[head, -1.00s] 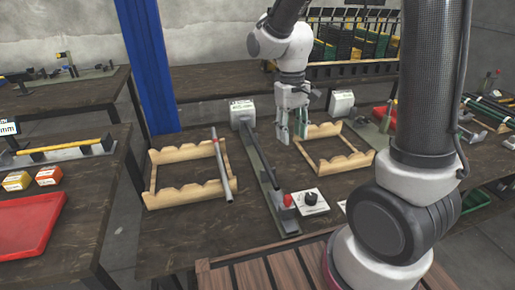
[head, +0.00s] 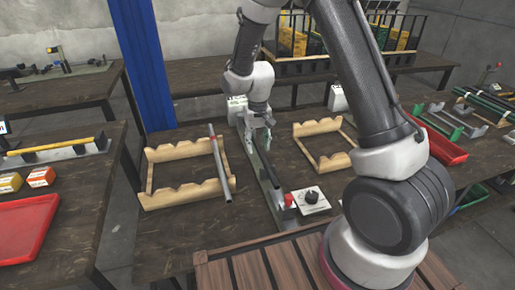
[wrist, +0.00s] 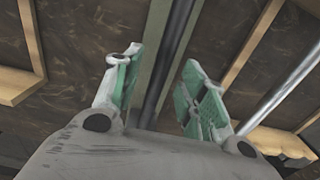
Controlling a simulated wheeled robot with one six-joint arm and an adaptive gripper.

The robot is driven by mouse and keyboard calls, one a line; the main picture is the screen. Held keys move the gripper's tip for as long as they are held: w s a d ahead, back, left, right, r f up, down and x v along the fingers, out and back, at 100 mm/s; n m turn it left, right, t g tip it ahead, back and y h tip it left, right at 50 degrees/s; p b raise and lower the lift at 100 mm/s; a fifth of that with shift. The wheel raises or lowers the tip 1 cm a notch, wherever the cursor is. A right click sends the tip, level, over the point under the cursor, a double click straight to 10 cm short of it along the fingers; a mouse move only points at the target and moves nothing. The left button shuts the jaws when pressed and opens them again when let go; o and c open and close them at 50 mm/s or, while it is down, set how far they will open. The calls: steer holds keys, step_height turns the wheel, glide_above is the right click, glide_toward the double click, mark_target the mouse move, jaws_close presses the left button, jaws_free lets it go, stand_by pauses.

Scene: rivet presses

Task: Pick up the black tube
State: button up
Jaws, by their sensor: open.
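The black tube (head: 266,168) lies lengthwise along the narrow grey-green press fixture (head: 279,213) on the middle workbench. In the wrist view the tube (wrist: 171,50) runs between my two finger pads. My gripper (head: 258,147) is open over the far part of the tube, pointing down. In the wrist view its green-padded fingers (wrist: 158,65) stand on either side of the tube with a gap to each. The tube's far end is hidden behind my gripper in the head view.
A wooden cradle (head: 186,193) with a grey tube (head: 220,165) across its right side stands left of the fixture. Another wooden cradle (head: 322,127) stands to the right, empty. A white control box with a black knob (head: 311,198) sits by the fixture's near end.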

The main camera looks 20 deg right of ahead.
steer(key=shift+f, duration=0.15)
jaws_close()
